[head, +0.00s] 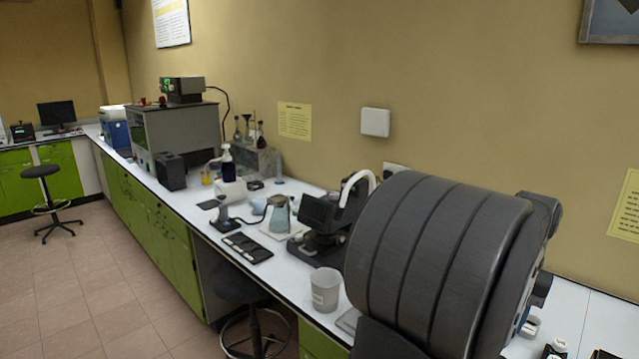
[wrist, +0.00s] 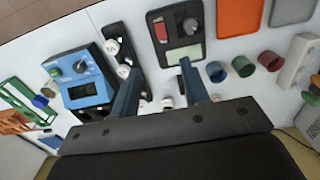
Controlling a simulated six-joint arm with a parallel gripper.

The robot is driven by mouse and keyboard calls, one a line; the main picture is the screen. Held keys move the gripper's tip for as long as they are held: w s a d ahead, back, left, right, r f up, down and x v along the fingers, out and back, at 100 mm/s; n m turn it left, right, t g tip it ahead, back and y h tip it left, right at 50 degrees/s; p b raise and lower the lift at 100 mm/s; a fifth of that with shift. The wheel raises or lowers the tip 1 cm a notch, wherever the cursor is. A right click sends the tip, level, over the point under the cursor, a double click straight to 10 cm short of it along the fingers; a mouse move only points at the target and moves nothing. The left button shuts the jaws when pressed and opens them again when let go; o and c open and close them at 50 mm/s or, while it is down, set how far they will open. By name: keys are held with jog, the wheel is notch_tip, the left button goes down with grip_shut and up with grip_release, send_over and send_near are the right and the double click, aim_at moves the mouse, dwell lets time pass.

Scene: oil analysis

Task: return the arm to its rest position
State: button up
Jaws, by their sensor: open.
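My gripper (wrist: 160,66) shows in the wrist view with its two dark fingers apart and nothing between them. It is above a white worktop, and the fingers point toward a dark instrument with a red label (wrist: 161,31) and the bench around it. In the head view my dark grey ribbed arm fills the right foreground. My gripper cannot be made out there, and part of the bench behind the arm is hidden.
The wrist view shows a blue device (wrist: 82,82), a green rack (wrist: 18,98), an orange tray (wrist: 240,15) and small cups (wrist: 243,66). The head view shows a grey beaker (head: 325,289) at the bench edge, a microscope-like instrument (head: 322,222) and a stool (head: 240,285).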

jog(key=shift+g+y, duration=0.4)
jog(key=shift+w+d+f, duration=0.15)
jog(key=shift+f, duration=0.8)
jog(key=shift+w+d+f, duration=0.15)
jog(key=shift+w+f, duration=0.05)
jog(key=shift+f, duration=0.7)
jog(key=shift+w+d+f, duration=0.15)
jog(key=shift+f, duration=0.8)
jog(key=s+a+r+t+h, duration=0.4)
jog(key=s+a+r, duration=0.1)
jog(key=x, duration=1.7)
jog(key=shift+s+a+f, duration=0.15)
jog(key=shift+f, duration=0.1)
